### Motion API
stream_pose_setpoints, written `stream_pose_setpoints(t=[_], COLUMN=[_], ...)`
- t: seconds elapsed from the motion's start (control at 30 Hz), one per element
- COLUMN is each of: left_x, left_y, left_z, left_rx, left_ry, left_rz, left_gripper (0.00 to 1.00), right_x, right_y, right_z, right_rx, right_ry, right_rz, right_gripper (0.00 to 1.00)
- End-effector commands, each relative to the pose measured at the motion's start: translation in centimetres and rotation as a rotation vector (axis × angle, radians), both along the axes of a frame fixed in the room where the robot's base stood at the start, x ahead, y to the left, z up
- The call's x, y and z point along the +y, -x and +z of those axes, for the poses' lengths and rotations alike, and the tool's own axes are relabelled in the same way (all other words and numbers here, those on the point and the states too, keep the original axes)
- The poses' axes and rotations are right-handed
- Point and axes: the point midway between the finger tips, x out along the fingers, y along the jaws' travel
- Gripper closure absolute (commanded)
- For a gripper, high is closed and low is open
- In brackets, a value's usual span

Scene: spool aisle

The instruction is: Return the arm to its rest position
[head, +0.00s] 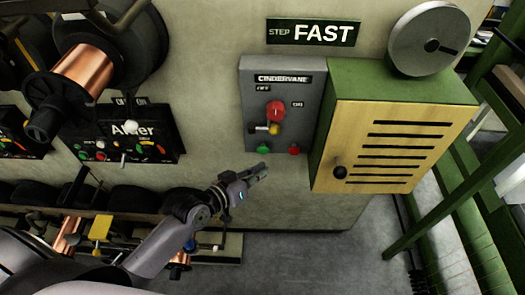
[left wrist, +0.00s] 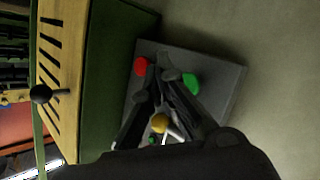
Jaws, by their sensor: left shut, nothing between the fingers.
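My left gripper (head: 261,169) is shut and empty. In the head view it is just below the grey CINDERVANE panel (head: 254,85). This panel carries a red knob (head: 276,110), a yellow knob (head: 274,129), a green button (head: 263,150) and a red button (head: 294,150). My left arm reaches in from the lower left. In the left wrist view the fingers (left wrist: 166,72) lie across the panel, between its red button (left wrist: 140,66) and green button (left wrist: 191,82). The yellow knob (left wrist: 159,123) shows between the fingers. I cannot tell whether the fingers touch the panel. My right gripper is not in view.
A green cabinet with a yellow slotted door (head: 395,140) juts out right of the panel. The Alder panel (head: 125,135) and a copper spool (head: 83,72) are at left. A shelf of dark spools (head: 135,198) runs below. Open grey floor (head: 300,262) lies at the bottom.

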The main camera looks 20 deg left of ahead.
Motion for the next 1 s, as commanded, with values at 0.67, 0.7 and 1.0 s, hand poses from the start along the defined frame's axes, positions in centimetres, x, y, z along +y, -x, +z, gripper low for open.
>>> stream_pose_setpoints(t=[0.67,0.7,1.0], left_x=[-2.0,-1.9,1.6], left_y=[5.8,7.4,15.6], left_z=[-2.3,-2.8,-4.2], left_rx=[0.181,0.233,0.528], left_ry=[-0.198,-0.252,-0.516], left_rz=[-0.106,-0.121,-0.121], left_gripper=[1.00,1.00,1.00], right_x=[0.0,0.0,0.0], right_y=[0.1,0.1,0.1], right_z=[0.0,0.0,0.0], right_rx=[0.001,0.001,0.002], right_ry=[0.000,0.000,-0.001], right_rz=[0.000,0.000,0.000], right_gripper=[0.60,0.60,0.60])
